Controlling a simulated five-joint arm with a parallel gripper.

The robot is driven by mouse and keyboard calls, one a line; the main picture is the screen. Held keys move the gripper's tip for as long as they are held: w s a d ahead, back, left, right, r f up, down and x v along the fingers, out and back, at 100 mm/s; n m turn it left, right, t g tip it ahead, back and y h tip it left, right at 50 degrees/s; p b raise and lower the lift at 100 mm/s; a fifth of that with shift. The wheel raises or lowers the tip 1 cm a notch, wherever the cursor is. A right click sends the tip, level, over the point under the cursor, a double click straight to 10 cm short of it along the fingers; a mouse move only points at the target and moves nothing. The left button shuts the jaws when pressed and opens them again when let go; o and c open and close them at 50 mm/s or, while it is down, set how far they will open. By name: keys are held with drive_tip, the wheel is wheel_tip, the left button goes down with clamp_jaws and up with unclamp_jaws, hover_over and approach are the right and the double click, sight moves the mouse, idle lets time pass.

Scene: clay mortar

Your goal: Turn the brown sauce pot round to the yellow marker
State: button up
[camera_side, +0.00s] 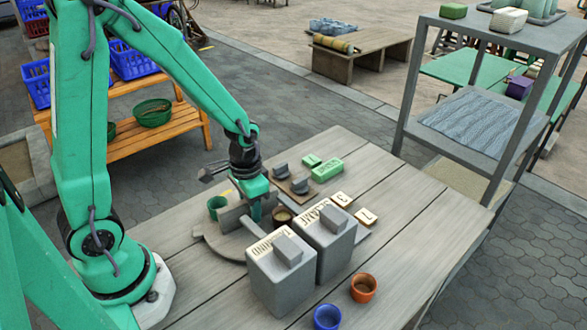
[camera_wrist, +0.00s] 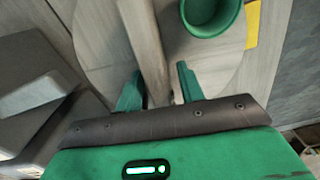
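The brown sauce pot (camera_side: 283,215) stands on the right side of a round grey turntable (camera_side: 222,240), partly hidden by a grey box. An upright grey bar (camera_side: 233,216) crosses the turntable and also shows in the wrist view (camera_wrist: 146,45). A green pot (camera_side: 217,204) stands on the other side of the bar; the wrist view shows it too (camera_wrist: 212,14). The yellow marker (camera_wrist: 253,25) lies at the turntable's edge beside the green pot. My gripper (camera_wrist: 160,92) is low over the turntable, its fingers apart on either side of the bar. The brown pot is out of the wrist view.
Two grey lidded boxes (camera_side: 282,285) (camera_side: 325,245) stand close in front of the turntable. Orange (camera_side: 363,289) and blue (camera_side: 327,317) pots stand near the table's front. Green blocks (camera_side: 327,171), dark grey pieces and numbered tiles (camera_side: 365,217) lie behind. The table's right side is clear.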

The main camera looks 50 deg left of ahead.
drive_tip(key=shift+f, duration=0.15)
clamp_jaws()
